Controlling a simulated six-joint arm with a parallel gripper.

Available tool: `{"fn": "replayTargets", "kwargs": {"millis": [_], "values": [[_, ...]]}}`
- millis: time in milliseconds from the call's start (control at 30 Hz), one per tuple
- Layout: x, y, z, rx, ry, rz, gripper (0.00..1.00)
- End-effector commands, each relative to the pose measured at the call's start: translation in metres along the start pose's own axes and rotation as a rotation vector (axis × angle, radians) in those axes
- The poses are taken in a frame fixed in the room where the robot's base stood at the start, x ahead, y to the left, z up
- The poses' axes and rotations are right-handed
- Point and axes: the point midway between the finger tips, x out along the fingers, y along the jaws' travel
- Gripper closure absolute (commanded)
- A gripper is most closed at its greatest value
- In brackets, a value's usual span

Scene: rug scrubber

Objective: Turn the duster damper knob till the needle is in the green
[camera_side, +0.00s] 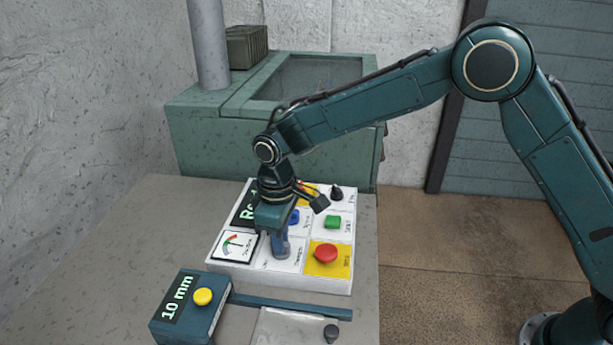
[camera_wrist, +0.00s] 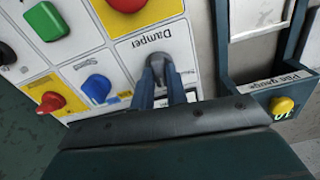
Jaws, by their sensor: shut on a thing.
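The damper knob (camera_wrist: 157,62) sits on a white panel square marked "Damper" in the wrist view. My gripper (camera_wrist: 160,72) points down at it with its fingers shut around the knob, hiding most of it. In the side view my gripper (camera_side: 280,248) is at the front middle of the white control panel (camera_side: 322,286), and the knob is hidden there. The dial gauge (camera_side: 235,246) lies just left of my gripper, with a red and a green band. Its needle is thin and small, and I cannot tell exactly which band it points to.
A red mushroom button (camera_side: 326,253) on yellow stands close right of my gripper. A blue knob (camera_side: 293,216), a green button (camera_side: 333,222) and a black knob (camera_side: 336,193) are behind. A pile gauge box (camera_side: 182,312) reading "10 mm" is at front left.

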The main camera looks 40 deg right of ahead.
Motion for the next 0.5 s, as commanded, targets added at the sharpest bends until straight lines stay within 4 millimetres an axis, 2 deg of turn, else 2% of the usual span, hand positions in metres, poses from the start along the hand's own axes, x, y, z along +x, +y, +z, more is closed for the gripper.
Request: {"fn": "replayTargets", "kwargs": {"millis": [267, 300, 367, 400, 500], "values": [[-0.0013, 0.0, -0.0004, 0.0, 0.002, 0.0, 1.0], [-0.0013, 0.0, -0.0004, 0.001, 0.002, 0.0, 0.8], [-0.0012, 0.0001, -0.0004, 0.001, 0.002, 0.0, 0.68], [-0.0011, 0.0001, -0.0004, 0.001, 0.002, 0.0, 0.64], [-0.0008, 0.0, -0.0003, 0.001, 0.001, 0.0, 0.64]]}}
